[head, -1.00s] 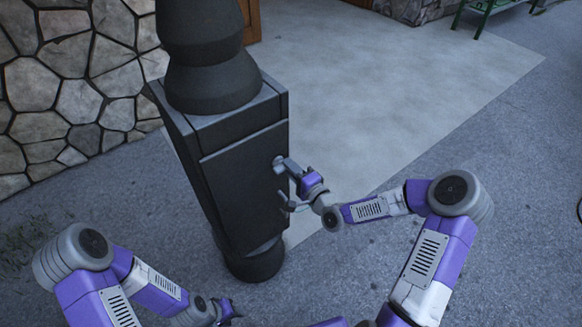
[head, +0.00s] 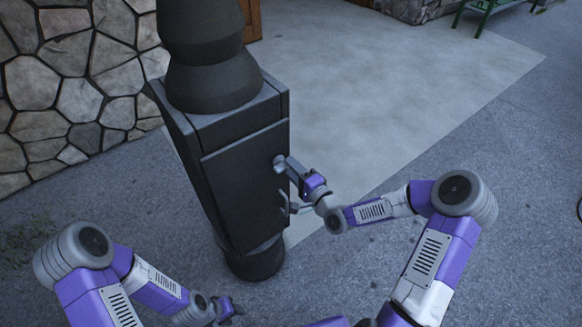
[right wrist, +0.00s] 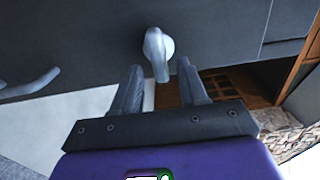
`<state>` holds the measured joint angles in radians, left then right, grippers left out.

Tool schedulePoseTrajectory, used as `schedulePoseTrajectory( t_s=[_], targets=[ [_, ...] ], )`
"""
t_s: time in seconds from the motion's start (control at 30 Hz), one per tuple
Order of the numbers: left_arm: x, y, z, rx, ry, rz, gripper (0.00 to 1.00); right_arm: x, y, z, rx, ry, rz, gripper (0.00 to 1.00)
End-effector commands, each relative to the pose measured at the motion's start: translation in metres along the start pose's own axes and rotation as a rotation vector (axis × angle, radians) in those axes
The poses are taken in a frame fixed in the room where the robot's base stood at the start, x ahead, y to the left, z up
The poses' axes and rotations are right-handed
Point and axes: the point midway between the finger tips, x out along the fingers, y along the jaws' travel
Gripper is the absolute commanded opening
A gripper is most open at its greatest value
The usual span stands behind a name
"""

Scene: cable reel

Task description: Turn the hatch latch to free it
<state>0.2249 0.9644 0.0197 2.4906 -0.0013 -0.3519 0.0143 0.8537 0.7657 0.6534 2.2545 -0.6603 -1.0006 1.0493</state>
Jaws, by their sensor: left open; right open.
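The hatch (head: 240,180) is a dark flat door on the front of a dark pillar-like cabinet. Its latch (head: 279,161) is a small grey knob with a short lever near the door's right edge. In the right wrist view the latch (right wrist: 157,50) hangs down, its lower end between or just beyond my fingertips. My right gripper (head: 291,169) is open at the latch; its two fingers also show in the right wrist view (right wrist: 160,75), apart, with no grip on it. Contact cannot be told. My left gripper (head: 234,308) is low at the bottom, away from the hatch, with its fingers barely visible.
A curved grey handle (head: 286,201) sticks out below the latch, close to my right gripper; it also shows in the right wrist view (right wrist: 30,84). A stone wall (head: 70,85) stands behind left. The paved floor (head: 400,110) to the right is clear.

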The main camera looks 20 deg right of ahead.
Motion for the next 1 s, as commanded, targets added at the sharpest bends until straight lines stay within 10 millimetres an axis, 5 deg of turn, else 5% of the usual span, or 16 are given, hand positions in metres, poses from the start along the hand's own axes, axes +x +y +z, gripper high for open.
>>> schedulePoseTrajectory(
  t_s=[0.4,1.0],
  targets=[
    [-0.012,0.004,0.001,0.0,0.0,0.0,0.43,-0.061,-0.001,0.0,0.002,0.0,0.002,0.43],
    [-0.012,0.004,0.001,0.0,0.0,0.0,0.43,-0.064,0.001,0.002,0.0,-0.002,0.006,0.43]
  ],
)
